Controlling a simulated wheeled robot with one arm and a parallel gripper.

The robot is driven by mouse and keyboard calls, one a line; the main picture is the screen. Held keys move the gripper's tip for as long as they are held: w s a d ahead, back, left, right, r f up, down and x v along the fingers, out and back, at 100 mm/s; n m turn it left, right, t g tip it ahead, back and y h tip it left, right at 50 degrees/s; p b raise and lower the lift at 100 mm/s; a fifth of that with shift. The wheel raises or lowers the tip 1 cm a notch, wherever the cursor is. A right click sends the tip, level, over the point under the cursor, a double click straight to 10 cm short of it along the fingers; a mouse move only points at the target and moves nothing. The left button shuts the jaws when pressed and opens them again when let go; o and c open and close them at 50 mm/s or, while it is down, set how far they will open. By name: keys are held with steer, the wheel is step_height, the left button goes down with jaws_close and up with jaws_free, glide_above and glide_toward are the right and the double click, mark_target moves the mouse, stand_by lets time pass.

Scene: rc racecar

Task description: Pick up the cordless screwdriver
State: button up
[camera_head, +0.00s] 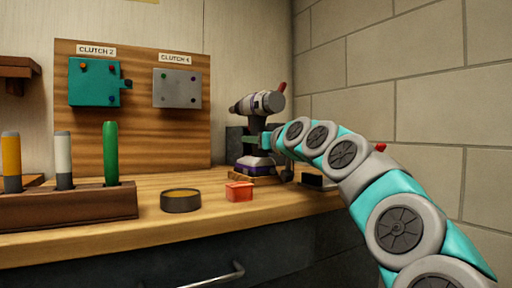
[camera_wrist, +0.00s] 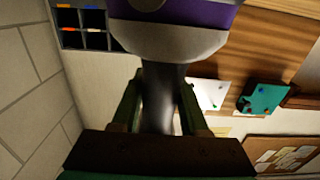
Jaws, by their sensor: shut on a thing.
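The cordless screwdriver (camera_head: 262,103) stands upright at the back right of the workbench, with a grey and purple body on top and a purple and grey base. In the wrist view its dark handle (camera_wrist: 158,97) runs between the two fingers of my gripper (camera_wrist: 160,105), with the purple and grey part above. My gripper is shut on the handle. In the head view my gripper (camera_head: 270,140) reaches it from the right, at mid-height. Whether the base touches the bench or is slightly above it, I cannot tell.
A red block (camera_head: 239,192) and a round dark tin (camera_head: 181,200) lie on the bench (camera_head: 155,187) in front. A wooden rack (camera_head: 68,208) holding coloured tubes stands left. A clutch board (camera_head: 135,140) stands behind. A brick wall (camera_head: 430,110) is on the right.

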jaws_close()
stand_by(0.8)
